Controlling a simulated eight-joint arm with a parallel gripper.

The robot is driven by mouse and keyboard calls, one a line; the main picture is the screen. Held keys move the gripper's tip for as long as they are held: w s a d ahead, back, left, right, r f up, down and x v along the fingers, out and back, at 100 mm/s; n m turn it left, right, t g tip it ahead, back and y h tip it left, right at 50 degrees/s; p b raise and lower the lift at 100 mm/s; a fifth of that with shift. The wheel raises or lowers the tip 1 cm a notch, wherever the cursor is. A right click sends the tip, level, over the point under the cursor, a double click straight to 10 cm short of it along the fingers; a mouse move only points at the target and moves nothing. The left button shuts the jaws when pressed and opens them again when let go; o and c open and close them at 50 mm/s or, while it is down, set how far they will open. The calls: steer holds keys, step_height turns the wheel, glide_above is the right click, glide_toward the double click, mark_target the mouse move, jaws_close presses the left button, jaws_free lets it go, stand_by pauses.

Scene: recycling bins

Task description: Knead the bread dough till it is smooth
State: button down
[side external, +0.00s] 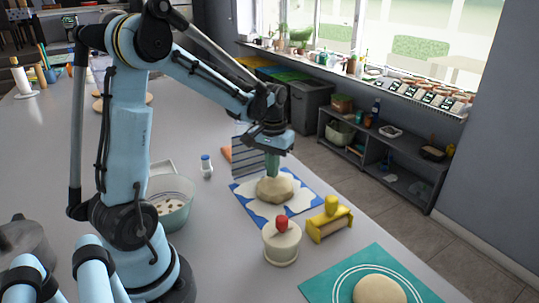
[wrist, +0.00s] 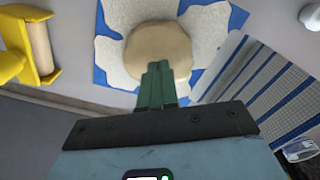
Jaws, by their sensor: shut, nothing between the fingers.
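A round, pale lump of bread dough (side external: 276,189) sits on a blue mat (side external: 243,187) with white floury patches. In the wrist view the dough (wrist: 158,48) looks fairly smooth and rounded. My gripper (side external: 272,173) points down with its green fingers shut and empty at the dough's top. In the wrist view the fingers (wrist: 158,72) overlap the near side of the dough; whether they touch or press into it I cannot tell. A second flat, round dough piece (side external: 379,291) lies on a teal mat (side external: 321,284) at the front right.
A yellow tool with a roller (side external: 329,220) and a lidded jar with a red knob (side external: 281,243) stand close to the mat. A bowl (side external: 172,215) is left of them. A striped cloth (wrist: 262,90) lies beside the mat.

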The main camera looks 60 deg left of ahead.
steer(key=shift+f, duration=1.35)
steer(key=shift+r, duration=1.35)
step_height(320, 180, up, 6)
stand_by(0.4)
